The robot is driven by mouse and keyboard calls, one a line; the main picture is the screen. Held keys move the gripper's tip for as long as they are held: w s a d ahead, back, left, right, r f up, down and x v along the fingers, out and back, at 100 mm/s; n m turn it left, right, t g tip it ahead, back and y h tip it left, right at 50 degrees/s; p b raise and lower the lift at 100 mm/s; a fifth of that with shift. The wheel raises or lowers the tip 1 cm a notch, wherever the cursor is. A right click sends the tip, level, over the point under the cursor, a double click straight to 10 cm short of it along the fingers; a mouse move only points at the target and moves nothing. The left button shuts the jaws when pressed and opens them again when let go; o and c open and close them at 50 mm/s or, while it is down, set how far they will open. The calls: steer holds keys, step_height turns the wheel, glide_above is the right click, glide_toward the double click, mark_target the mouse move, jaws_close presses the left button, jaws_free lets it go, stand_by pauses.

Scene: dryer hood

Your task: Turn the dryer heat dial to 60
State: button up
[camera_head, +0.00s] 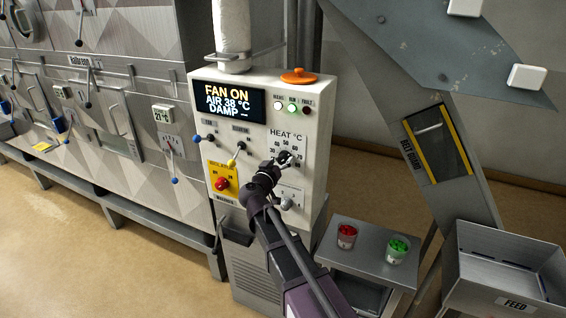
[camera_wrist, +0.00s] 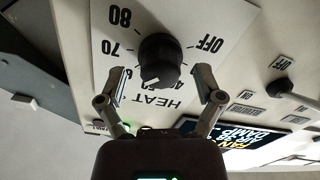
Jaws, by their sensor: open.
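The heat dial (camera_wrist: 160,60) is a round black knob on the white HEAT °C plate, which appears upside down in the wrist view. Its pale pointer mark faces down and slightly left there, toward the HEAT lettering. The labels 70, 80 and OFF are readable; those near the pointer are partly covered, so the exact setting is unclear. My gripper (camera_wrist: 160,84) is open, one finger on each side of the dial's lower part. I cannot tell whether either finger touches it. In the head view my gripper (camera_head: 286,160) is at the HEAT plate and covers most of the dial.
The display (camera_head: 228,102) reads FAN ON, AIR 38 °C, DAMP. A red knob on yellow (camera_head: 222,183), small levers and a lower knob (camera_head: 287,203) surround the HEAT plate. A side table (camera_head: 368,262) holds red and green cups. A belt guard (camera_head: 436,143) stands right.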

steer(key=v, duration=1.1)
steer(key=shift+s, duration=0.4)
steer(key=shift+a, duration=0.1)
steer(key=shift+s+a+f+m, duration=0.15)
steer(key=shift+s+m, duration=0.2)
steer(key=shift+m, duration=0.05)
steer(key=shift+w, duration=0.1)
steer(key=x, duration=1.3)
steer(key=shift+w, duration=0.35)
steer(key=c, duration=1.1)
